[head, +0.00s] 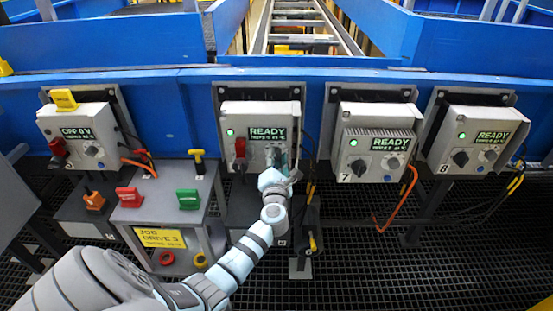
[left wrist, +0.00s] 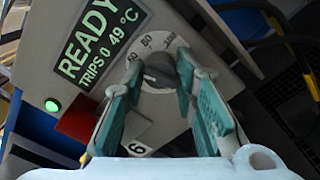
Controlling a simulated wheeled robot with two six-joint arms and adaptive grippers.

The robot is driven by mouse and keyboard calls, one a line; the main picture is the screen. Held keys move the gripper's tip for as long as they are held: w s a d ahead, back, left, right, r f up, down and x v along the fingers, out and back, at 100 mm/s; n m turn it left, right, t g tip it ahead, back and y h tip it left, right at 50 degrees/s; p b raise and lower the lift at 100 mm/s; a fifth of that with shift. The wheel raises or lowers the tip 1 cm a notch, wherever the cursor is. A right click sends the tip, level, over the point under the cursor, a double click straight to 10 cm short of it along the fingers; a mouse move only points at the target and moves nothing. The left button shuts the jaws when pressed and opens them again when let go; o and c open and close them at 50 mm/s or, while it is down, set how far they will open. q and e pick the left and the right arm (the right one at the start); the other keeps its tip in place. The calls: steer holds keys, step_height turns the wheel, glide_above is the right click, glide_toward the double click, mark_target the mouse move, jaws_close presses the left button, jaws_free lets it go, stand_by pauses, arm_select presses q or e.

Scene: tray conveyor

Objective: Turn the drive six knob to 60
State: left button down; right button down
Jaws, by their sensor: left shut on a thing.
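The drive six box (head: 258,122) has a lit READY display (head: 268,134) and a green light. The left wrist view shows its display (left wrist: 98,38) reading READY, TRIPS 0, 49 °C, and a label with a 6 (left wrist: 137,148). The dark grey knob (left wrist: 158,72) sits on a pale dial (left wrist: 172,43) with small numbers, only partly legible. My left gripper (head: 277,158) is at this box's knob. Its teal-padded fingers (left wrist: 157,80) are shut on the knob, one on each side, and hide part of the dial. My right gripper is not in view.
Boxes 7 (head: 375,140) and 8 (head: 478,140) stand to the right, both READY. A box at left (head: 82,135) has a yellow tag. A grey stand (head: 165,195) holds red and green blocks and a yellow job sign.

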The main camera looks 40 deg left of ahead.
arm_select(q)
steer(key=shift+f+n, duration=0.1)
steer(key=shift+n, duration=0.2)
steer(key=c, duration=1.3)
jaws_free()
steer(key=shift+s, duration=0.1)
steer(key=v, duration=1.2)
